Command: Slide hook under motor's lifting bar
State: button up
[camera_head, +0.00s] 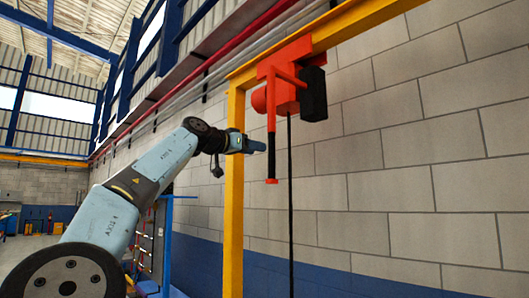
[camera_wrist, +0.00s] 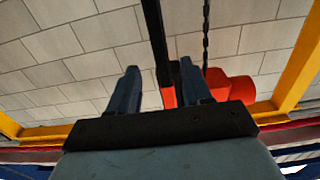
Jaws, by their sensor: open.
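An orange-red hoist (camera_head: 285,90) hangs from the yellow beam, with a black block at its right. Its dark chain (camera_head: 290,200) runs straight down out of the head view; it also shows in the wrist view (camera_wrist: 206,35). A black control handle (camera_head: 271,150) with a red lower end hangs from the hoist's arm. My gripper (camera_head: 259,146) is raised, pointing right at the left side of this handle. In the wrist view my gripper (camera_wrist: 160,68) is open, with a dark upright bar between its fingers in the picture; contact is unclear. I see no hook, motor or lifting bar clearly.
A yellow post (camera_head: 234,200) stands behind my gripper and carries the yellow beam (camera_head: 350,25) above. A grey block wall (camera_head: 400,170) with a blue base lies behind. Blue racking (camera_head: 168,240) stands at lower left. Space right of the chain looks open.

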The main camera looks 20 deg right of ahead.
jog(key=v, duration=0.3)
jog(key=shift+s+a, duration=0.15)
jog(key=shift+a, duration=0.1)
dwell(0.4)
